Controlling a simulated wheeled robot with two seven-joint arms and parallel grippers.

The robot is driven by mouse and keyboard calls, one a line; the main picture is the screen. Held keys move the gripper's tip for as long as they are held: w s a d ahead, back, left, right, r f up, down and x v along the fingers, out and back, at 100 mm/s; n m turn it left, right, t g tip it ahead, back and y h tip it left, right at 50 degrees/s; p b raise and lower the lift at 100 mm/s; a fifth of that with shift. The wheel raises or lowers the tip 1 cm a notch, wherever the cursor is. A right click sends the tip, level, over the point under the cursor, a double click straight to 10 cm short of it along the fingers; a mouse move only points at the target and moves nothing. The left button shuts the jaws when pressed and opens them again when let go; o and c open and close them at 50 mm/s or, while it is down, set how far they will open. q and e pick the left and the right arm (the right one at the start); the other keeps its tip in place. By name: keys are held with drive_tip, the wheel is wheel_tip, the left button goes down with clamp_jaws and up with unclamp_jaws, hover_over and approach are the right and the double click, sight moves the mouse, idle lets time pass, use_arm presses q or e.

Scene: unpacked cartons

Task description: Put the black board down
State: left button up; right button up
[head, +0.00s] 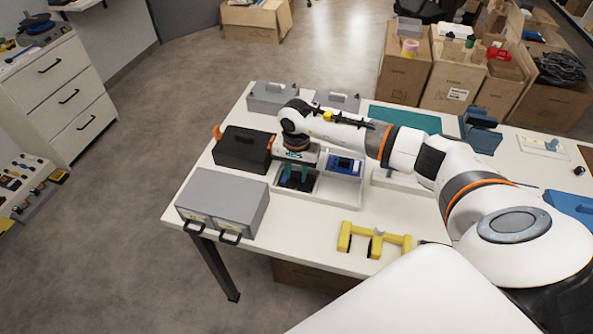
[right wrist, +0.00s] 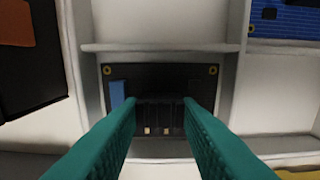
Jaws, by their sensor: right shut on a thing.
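The black board (right wrist: 160,82) has gold-ringed corner holes, a blue part on its left and dark slots in the middle. My right gripper (right wrist: 160,108), with green fingers, is shut on it. In the head view the right gripper (head: 297,177) points down into the left front compartment of a white divided tray (head: 334,193). The black board (head: 294,186) is low inside that compartment, partly hidden by the fingers. Whether it touches the compartment floor I cannot tell. My left gripper is not in view.
A blue board (head: 344,165) lies in the tray's right compartment. A black box (head: 240,150) stands close on the left, a grey drawer unit (head: 222,203) at front left. A yellow stand (head: 374,240) is in front, with bare table around it. Grey boxes (head: 272,97) stand behind.

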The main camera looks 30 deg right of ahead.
sight(297, 175)
drive_tip(key=o, duration=1)
drive_tip(key=shift+f, duration=0.1)
drive_tip(key=shift+r, duration=0.4)
wheel_tip(297, 175, up, 12)
drive_tip(key=shift+f+b, duration=0.2)
drive_tip(key=shift+b, duration=0.35)
